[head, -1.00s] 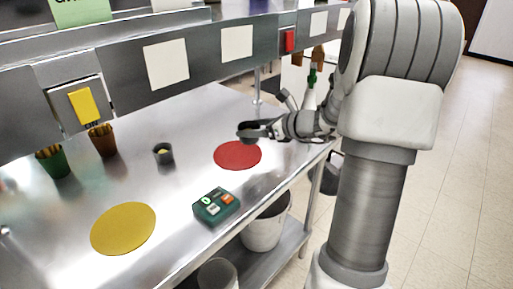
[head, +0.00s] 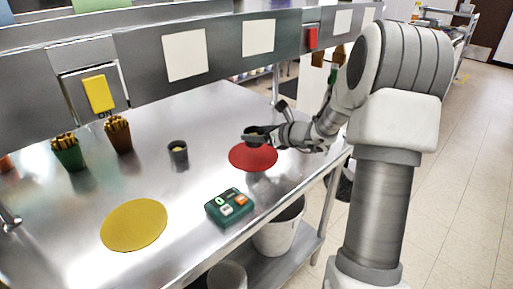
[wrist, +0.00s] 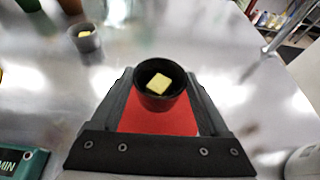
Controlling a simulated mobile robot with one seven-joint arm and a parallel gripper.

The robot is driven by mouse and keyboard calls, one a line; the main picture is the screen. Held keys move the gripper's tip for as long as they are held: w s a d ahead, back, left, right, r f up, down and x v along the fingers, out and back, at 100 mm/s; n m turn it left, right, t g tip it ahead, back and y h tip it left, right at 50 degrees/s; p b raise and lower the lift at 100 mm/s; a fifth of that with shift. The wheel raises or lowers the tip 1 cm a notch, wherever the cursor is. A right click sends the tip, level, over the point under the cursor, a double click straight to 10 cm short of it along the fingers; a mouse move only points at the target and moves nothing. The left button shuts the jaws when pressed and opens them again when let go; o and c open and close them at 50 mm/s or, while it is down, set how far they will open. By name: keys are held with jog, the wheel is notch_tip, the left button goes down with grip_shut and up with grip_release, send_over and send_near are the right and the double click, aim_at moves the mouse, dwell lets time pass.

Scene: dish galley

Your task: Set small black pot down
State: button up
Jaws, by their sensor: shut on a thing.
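A small black pot (wrist: 150,99) with a pale yellow cube (wrist: 159,83) inside is between my gripper's fingertips (wrist: 158,92) in the wrist view. My gripper (head: 266,134) is shut on the pot, which looks upright. In the head view the pot (head: 254,139) shows over the back of the red round mat (head: 253,160). The red mat (wrist: 145,125) also shows below the pot in the wrist view. I cannot tell whether the pot's base touches the mat.
A green timer box (head: 229,206) is in front of the red mat, and a yellow round mat (head: 134,225) lies front left. Green (head: 69,153) and brown (head: 118,135) cups with sticks stand further left. The metal table (head: 205,120) is clear behind.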

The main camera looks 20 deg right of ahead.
aim_at(260, 144)
jog(key=shift+w+a+f, duration=0.1)
jog(key=shift+w+f, duration=0.05)
jog(key=shift+f, duration=0.05)
jog(key=shift+f+b, duration=0.6)
jog(key=shift+f, duration=1.3)
jog(key=shift+f, duration=0.2)
jog(key=o, duration=1.3)
jog(key=shift+r, duration=0.15)
